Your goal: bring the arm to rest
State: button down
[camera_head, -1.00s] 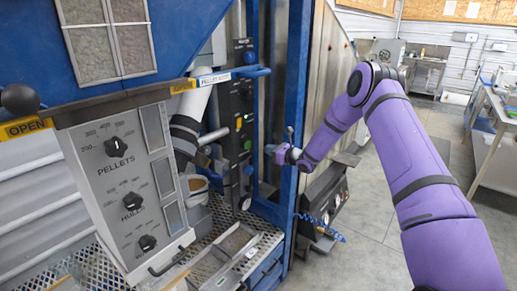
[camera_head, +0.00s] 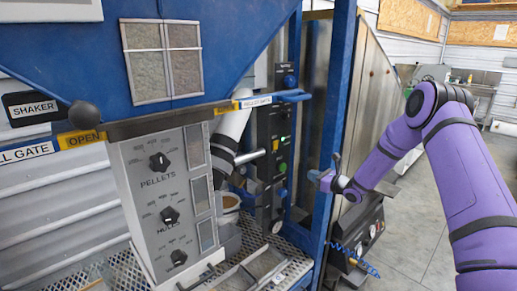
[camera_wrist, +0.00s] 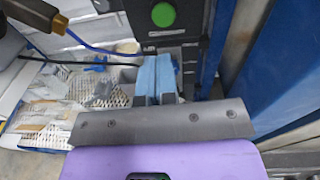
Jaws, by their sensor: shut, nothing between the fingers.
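My purple arm comes in from the right in the head view and bends back toward the machine. My gripper (camera_head: 321,178) is at the blue upright post (camera_head: 338,130) of the hopper frame; I cannot tell whether it touches it. In the wrist view my gripper (camera_wrist: 157,76) shows its two light-blue fingers pressed together with nothing between them. A green button (camera_wrist: 163,14) on a dark panel is just beyond the fingertips.
The control box (camera_head: 165,205) with PELLETS and HULLS knobs is at left under the blue hopper (camera_head: 230,50). A black panel (camera_head: 271,160) stands left of the post. A dark unit (camera_head: 360,230) is below my forearm. Open floor (camera_head: 415,240) is at right.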

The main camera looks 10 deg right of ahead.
jog(key=s+a+r+n+g, duration=0.5)
jog(key=s+r+n, duration=0.3)
jog(key=s+r, duration=0.35)
jog(key=s+a+r+n+g, duration=0.55)
jog(key=s+r+n, duration=0.25)
jog(key=s+r, duration=0.4)
jog(key=s+d+r+n+h, duration=0.2)
jog(key=s+d+n+h, duration=0.1)
jog(key=s, duration=0.7)
jog(key=s+d+r+n+t+h, duration=0.1)
jog(key=s+d+r+n+h, duration=0.1)
jog(key=s, duration=0.9)
jog(key=s+d+r+n+t+h, duration=0.1)
jog(key=s+d+n+h, duration=0.3)
jog(key=s, duration=0.6)
jog(key=r+n+h, duration=0.1)
jog(key=n, duration=0.1)
jog(key=shift+s+d+r+n+h, duration=0.25)
jog(key=shift+s+d+n+h, duration=0.05)
jog(key=shift+n+h, duration=0.1)
